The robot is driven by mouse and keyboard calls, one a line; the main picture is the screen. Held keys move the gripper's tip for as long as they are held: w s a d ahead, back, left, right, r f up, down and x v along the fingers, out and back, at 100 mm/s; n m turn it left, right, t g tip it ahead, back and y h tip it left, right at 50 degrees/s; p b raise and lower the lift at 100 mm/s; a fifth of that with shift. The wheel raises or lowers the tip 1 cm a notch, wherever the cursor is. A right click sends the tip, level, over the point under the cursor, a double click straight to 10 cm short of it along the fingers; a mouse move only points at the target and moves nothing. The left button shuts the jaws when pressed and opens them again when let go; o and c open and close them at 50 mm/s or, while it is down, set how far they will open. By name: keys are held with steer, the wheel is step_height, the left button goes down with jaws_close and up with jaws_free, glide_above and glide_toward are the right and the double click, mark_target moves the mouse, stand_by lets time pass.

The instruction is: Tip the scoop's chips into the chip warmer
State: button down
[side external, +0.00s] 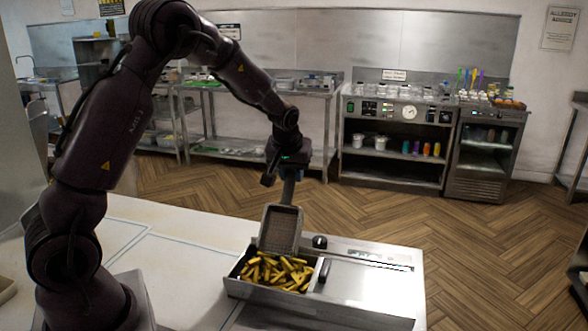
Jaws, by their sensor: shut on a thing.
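My gripper (288,163) is shut on the handle of the scoop (281,228), above the back of the chip warmer (372,285). The scoop is grey with a mesh-like inner face. It hangs steeply tilted, its lower edge at the back of the warmer's open bin. I see no chips in the scoop. Several yellow chips (274,272) lie heaped in the bin, at the left of the warmer. Whether the scoop touches the bin or the chips, I cannot tell. The fingertips are small and dark here.
The warmer's flat metal top, with a dark knob (320,241) at its back, lies right of the bin. The white counter (190,262) is clear to the left. Steel shelving (310,100) and a cabinet with bottles (395,150) stand far behind, across the wooden floor.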

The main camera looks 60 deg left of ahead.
steer(key=shift+w+a+f+g+h, duration=0.3)
steer(key=shift+w+a+f, duration=0.05)
steer(key=shift+w+f, duration=0.1)
steer(key=w+a+f+g+h, duration=0.3)
steer(key=w+f+g+h, duration=0.1)
steer(key=f+h, duration=0.1)
steer(key=shift+w+f+m+g, duration=0.25)
steer(key=shift+f+m+g, duration=0.05)
steer(key=shift+f, duration=0.1)
stand_by(0.7)
